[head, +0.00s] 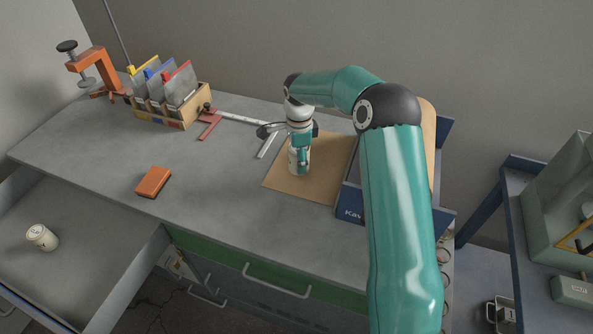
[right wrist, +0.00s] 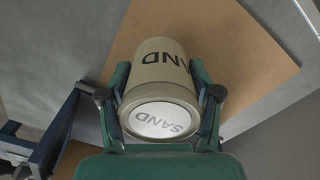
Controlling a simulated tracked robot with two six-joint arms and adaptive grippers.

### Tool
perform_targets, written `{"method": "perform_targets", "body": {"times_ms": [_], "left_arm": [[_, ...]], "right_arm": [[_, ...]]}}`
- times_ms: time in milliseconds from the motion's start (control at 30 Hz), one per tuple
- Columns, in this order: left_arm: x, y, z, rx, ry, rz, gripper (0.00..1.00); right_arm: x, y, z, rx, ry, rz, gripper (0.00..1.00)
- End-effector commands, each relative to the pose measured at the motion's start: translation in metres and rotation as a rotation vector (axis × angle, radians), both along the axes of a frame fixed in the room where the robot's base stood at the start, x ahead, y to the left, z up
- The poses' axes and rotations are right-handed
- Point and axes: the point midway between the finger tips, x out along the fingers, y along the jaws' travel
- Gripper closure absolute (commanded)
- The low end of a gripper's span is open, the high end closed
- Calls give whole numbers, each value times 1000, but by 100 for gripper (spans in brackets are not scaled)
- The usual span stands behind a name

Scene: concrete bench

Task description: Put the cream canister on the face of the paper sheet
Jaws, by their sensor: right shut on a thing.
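My right gripper (head: 301,160) is shut on a cream canister (right wrist: 158,68) with a white lid; both carry the word SAND. In the right wrist view the fingers (right wrist: 160,100) press on its two sides. In the head view the canister (head: 293,158) is upright and partly hidden by the gripper. It is over the brown paper sheet (head: 283,182), within its edges; I cannot tell whether its base touches it. The sheet lies flat on the bench and also shows in the right wrist view (right wrist: 240,55). My left gripper is not in view.
A second pale canister (head: 42,237) lies in the open drawer at left. An orange block (head: 153,181) is on the bench. A blue tray (head: 350,196) stands right of the sheet, partly behind my arm. A file rack (head: 190,112), clamp (head: 92,65) and square (head: 210,126) are at the back.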

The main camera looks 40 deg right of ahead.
Motion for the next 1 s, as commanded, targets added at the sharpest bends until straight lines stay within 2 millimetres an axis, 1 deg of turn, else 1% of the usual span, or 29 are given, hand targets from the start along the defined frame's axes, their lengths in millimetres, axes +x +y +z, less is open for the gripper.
{"method": "perform_targets", "body": {"times_ms": [167, 267, 400, 467, 533, 700, 733, 900, 1000], "left_arm": [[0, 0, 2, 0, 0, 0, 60], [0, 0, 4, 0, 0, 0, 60], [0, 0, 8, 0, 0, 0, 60], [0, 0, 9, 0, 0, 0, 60], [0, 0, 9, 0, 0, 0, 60], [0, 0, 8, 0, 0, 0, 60], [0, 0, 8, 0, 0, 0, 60], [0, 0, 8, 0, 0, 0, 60], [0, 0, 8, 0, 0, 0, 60]], "right_arm": [[0, -1, -12, -2, -1, 0, 100], [0, 0, -23, 0, 1, 0, 100], [0, 0, -43, 0, 1, 0, 100], [0, 0, -49, 0, 0, 0, 100], [1, 0, -52, -1, -2, 0, 100], [1, 0, -53, -1, -2, 1, 100], [0, 0, -54, 0, 0, 1, 36], [1, 1, -54, 0, 0, 2, 9], [1, 1, -53, 0, -1, 2, 9]]}}
